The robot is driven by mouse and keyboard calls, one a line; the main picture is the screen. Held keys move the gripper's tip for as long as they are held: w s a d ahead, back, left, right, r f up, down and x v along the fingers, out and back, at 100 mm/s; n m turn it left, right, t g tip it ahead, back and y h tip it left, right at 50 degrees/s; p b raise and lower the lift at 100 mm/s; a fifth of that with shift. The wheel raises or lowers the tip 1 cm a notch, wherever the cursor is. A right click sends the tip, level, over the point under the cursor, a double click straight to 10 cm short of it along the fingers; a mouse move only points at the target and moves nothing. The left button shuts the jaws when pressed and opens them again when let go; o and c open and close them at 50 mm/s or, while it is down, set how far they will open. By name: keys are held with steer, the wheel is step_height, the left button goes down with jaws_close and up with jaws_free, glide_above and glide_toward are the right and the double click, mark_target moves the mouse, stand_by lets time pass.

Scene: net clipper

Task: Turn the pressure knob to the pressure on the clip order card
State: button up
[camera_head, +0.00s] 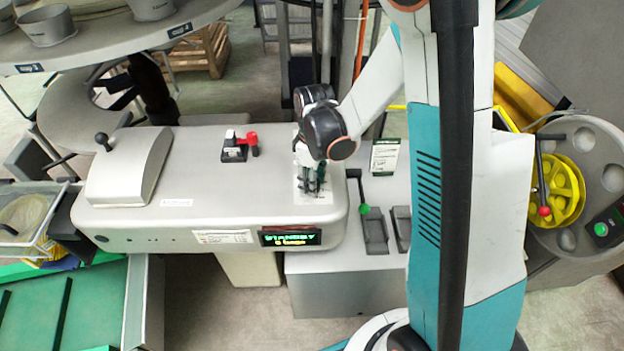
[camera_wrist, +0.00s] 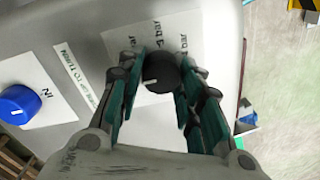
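A black round knob (camera_wrist: 162,74) with a short white pointer mark sits on a white label plate (camera_wrist: 120,42) in the wrist view. Several "bar" markings lie around its far side; their numbers are partly hidden or blurred. The pointer mark lies on the knob's lower left. My gripper (camera_wrist: 161,62) has one finger on each side of the knob, very close to it; contact is unclear. In the head view my gripper (camera_head: 312,180) points down over the right end of the grey machine (camera_head: 190,170). A white card with a green header (camera_head: 385,156) stands right of it, unreadable.
A blue knob (camera_wrist: 20,104) lies left in the wrist view. The machine's display (camera_head: 290,237) shows green "STANDBY" text. A green-knobbed lever (camera_head: 362,208) stands close to the right of my gripper.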

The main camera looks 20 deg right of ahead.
stand_by(0.3)
steer(key=m+b, duration=0.2)
steer(key=m, duration=0.2)
steer(key=shift+m, duration=0.4)
steer(key=m+b, duration=0.1)
steer(key=m, duration=0.3)
steer(key=shift+d+m, duration=0.1)
steer(key=shift+m, duration=0.3)
steer(key=o, duration=1.1)
steer(key=shift+c, duration=0.2)
steer(key=shift+r, duration=0.15)
step_height(320, 180, up, 12)
steer(key=shift+d, duration=0.3)
